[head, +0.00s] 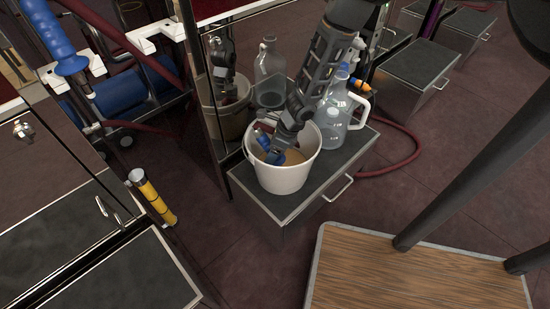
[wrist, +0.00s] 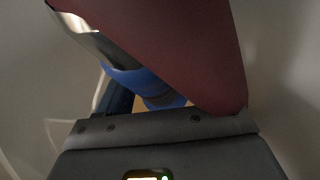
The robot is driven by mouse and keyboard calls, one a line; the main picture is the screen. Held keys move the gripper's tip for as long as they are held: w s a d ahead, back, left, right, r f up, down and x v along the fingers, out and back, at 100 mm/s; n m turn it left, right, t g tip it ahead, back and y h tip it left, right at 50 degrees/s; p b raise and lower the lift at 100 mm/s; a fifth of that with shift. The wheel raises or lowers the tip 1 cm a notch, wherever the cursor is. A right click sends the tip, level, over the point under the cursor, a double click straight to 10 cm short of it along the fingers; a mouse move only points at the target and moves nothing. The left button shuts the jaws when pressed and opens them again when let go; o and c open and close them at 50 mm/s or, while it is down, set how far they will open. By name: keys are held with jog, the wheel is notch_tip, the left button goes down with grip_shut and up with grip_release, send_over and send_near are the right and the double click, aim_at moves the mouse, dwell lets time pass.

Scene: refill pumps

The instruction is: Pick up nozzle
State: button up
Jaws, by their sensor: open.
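A white bucket (head: 262,176) with tan contents stands on a low grey-topped cabinet. A nozzle with blue parts (head: 262,140) leans inside the bucket near its left rim. In the wrist view the nozzle (wrist: 135,80) shows as a pale metallic tube with a blue band, partly covered by a dark red surface. My gripper (head: 273,153) reaches down into the bucket, open, right by the nozzle. Its fingertips are hard to make out, and I cannot tell whether they touch the nozzle or lie around it.
A mirrored panel (head: 205,100) rises on the left. A yellow-black handle (head: 152,197) stands at left. A wooden-topped table (head: 420,280) is at front right. Open floor lies between.

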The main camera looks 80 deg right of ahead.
grip_shut()
notch_tip(320, 180, up, 23)
jog(key=p, duration=1.9)
jog(key=shift+f, duration=0.15)
jog(key=shift+s, duration=0.1)
